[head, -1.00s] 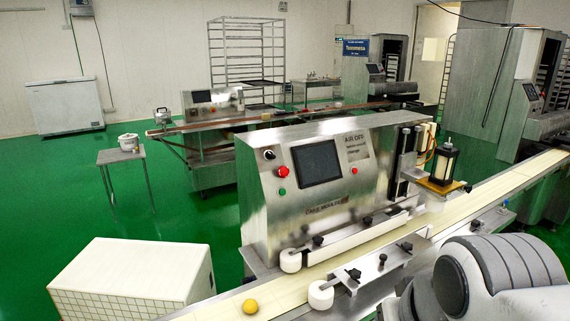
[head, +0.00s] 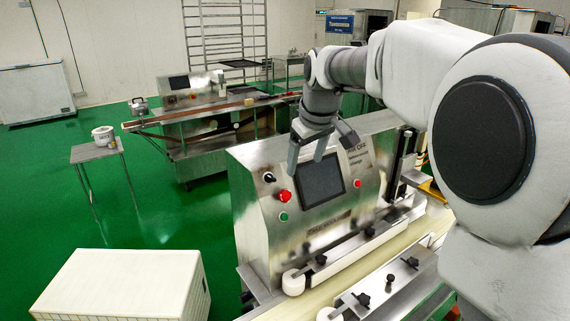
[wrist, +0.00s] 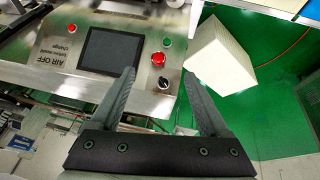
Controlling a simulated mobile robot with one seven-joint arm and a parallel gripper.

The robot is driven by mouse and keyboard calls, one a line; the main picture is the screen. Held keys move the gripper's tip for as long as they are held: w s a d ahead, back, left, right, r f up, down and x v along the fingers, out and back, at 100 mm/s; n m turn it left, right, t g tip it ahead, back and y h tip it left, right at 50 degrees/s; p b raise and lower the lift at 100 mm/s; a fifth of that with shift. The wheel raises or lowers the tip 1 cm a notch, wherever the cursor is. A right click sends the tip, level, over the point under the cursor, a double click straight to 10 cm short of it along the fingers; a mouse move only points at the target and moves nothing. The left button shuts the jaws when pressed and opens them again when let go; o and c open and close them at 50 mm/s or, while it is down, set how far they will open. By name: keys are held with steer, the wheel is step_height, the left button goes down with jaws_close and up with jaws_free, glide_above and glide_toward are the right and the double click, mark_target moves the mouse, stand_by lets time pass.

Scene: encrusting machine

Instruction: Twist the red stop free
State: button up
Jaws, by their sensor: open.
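The red stop (head: 285,196) is a round red mushroom button on the slanted steel front panel of the encrusting machine (head: 247,229). It also shows in the wrist view (wrist: 158,60), above and between my fingertips in the picture. A black knob (head: 269,177) sits above it and a green button (head: 283,216) below it. My gripper (head: 306,158) is open and empty, in front of the upper panel by the dark screen (head: 321,182). In the wrist view my gripper (wrist: 158,78) has its fingers spread wide, with the stop apart from both.
A smaller red button (head: 357,183) is right of the screen. A conveyor belt (head: 390,252) with clamps and knobs runs along the machine's front. A white crate (head: 125,288) stands at the lower left. Green floor is open on the left.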

steer(key=w+a+n, duration=0.1)
steer(key=w+a, duration=0.1)
steer(key=w, duration=0.2)
steer(key=p, duration=0.3)
glide_toward(285, 193)
steer(key=x, duration=0.9)
steer(key=shift+w+f, duration=0.15)
steer(key=shift+f, duration=0.2)
jaws_close()
